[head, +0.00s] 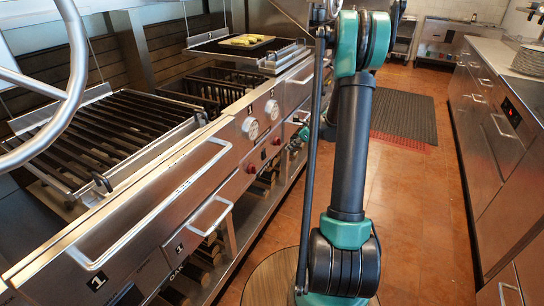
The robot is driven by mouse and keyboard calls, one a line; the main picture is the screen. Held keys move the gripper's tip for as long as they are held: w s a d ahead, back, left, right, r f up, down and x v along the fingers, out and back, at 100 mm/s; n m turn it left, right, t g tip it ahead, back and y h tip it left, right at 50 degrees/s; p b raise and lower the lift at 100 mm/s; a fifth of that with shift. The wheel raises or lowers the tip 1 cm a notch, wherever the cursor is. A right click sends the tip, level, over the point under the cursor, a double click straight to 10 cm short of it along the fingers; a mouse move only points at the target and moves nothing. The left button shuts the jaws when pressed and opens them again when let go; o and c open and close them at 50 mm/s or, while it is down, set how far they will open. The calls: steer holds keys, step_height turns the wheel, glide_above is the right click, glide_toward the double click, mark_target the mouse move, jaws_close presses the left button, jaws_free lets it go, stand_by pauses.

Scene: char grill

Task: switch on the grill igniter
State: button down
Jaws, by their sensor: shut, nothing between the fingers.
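The grill front (215,150) is a long steel panel on the left in the head view. Two small red knobs (250,167) sit low on this panel, below two round white gauges (250,128). I cannot tell which red knob is the igniter. My gripper (294,145) shows small and dark close to the panel, just right of the farther red knob (277,141). It is shut and holds nothing. My upright arm partly hides this area, and I cannot tell whether the fingers touch anything.
Grill grates (110,130) lie behind the front panel, and long bar handles (150,215) stick out from it. A tray with yellow food (247,40) sits farther back. A steel counter (500,75) lines the right. The tiled aisle (410,200) is open, with a dark mat (405,115).

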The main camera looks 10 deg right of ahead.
mark_target(265, 156)
steer(key=w+a+r+x, duration=0.1)
steer(key=x, duration=1.1)
steer(key=shift+w+a, duration=0.35)
steer(key=shift+a, duration=0.25)
steer(key=shift+a, duration=0.1)
steer(key=shift+w+a, duration=0.15)
steer(key=shift+a, duration=0.05)
steer(key=shift+r, duration=0.8)
